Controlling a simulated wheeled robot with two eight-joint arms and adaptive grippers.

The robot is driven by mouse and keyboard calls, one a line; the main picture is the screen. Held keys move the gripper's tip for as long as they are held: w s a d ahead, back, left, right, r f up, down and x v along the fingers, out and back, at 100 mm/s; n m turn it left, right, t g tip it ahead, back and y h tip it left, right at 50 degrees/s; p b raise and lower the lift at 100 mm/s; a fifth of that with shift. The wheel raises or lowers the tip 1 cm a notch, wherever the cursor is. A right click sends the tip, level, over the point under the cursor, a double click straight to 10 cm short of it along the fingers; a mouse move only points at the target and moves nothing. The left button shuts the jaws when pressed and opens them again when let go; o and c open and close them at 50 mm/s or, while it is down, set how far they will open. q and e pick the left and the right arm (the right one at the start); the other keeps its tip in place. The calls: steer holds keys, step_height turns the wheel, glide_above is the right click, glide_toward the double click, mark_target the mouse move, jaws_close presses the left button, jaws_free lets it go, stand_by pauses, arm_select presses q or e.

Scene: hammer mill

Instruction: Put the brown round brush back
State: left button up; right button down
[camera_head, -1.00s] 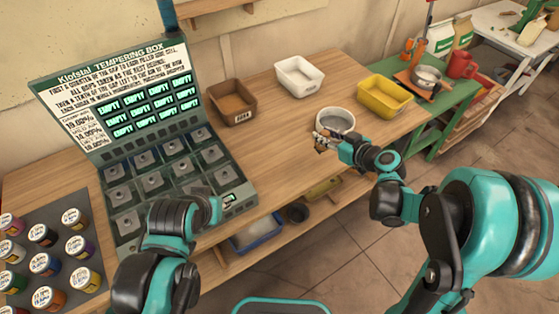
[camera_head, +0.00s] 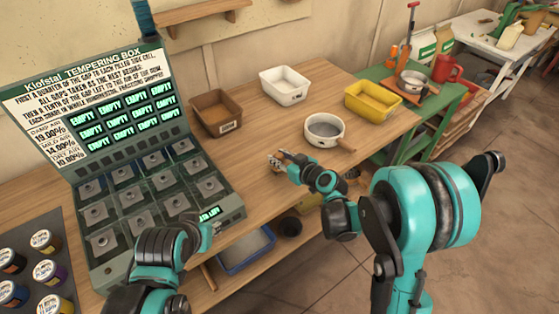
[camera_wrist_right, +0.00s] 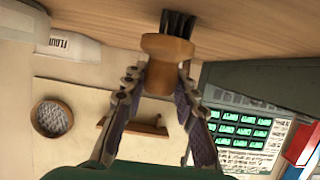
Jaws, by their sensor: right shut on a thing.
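The brown round brush (camera_wrist_right: 168,62) has a turned wooden body and black bristles. In the right wrist view it sits between the two fingers of my right gripper (camera_wrist_right: 157,98), which is shut on its wooden body. The bristles point at the wooden tabletop; I cannot tell whether they touch it. In the head view my right gripper (camera_head: 279,161) is low over the table, left of the round pan, and the brush is small there. My left gripper (camera_head: 208,232) is at the front right corner of the tempering box, its fingers not clear.
The tempering box (camera_head: 150,195) stands open at left. A brown bin (camera_head: 215,113), a white bin (camera_head: 284,84), a yellow bin (camera_head: 372,100) and a round pan (camera_head: 325,131) with a wooden handle stand on the table (camera_head: 262,122). Jars are at lower left. The table's middle is clear.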

steer(key=shift+r, duration=0.15)
steer(key=c, duration=1.2)
jaws_free()
steer(key=shift+f, duration=0.2)
steer(key=shift+r, duration=0.25)
steer(key=s+d+r+m+g+h+p, duration=0.1)
steer(key=s+d+r+m+h, duration=0.1)
steer(key=s+d, duration=0.4)
steer(key=s+d+r+m+g+h+p, duration=0.1)
steer(key=s+d, duration=0.5)
steer(key=s, duration=0.7)
steer(key=s+d+r+m+g+h+p, duration=0.1)
steer(key=s+d+r+m+h, duration=0.3)
steer(key=s, duration=0.5)
steer(key=shift+s+d+r+g+h+p, duration=0.15)
steer(key=shift+d+r+g+h+p, duration=0.3)
steer(key=shift+d+r, duration=0.5)
